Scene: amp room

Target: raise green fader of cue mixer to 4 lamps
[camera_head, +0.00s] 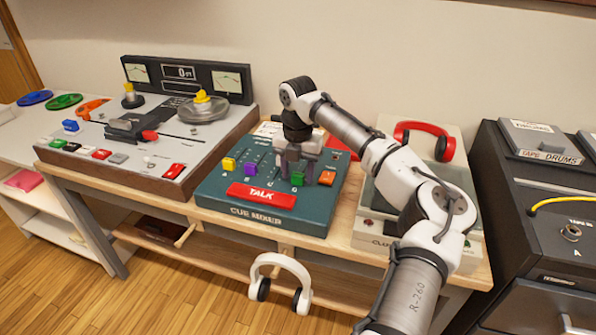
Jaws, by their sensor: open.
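The cue mixer (262,222) is a teal panel on the wooden bench. Its fader caps are yellow (229,164), purple (250,170), green (298,179) and orange (327,178), with a red TALK bar (262,196) in front. The green fader sits near the front end of its slot. My gripper (296,174) points down over the mixer, right at the green fader, with its fingers apart. I cannot tell whether the fingers touch the green cap. My gripper hides the slot behind it, and I cannot make out any lit lamps.
A tape machine (190,148) stands left of the mixer. White headphones (281,279) hang at the bench's front. Red headphones (424,139) lie on a pale unit at the right, partly behind my arm. A dark tape drums cabinet (535,200) stands far right.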

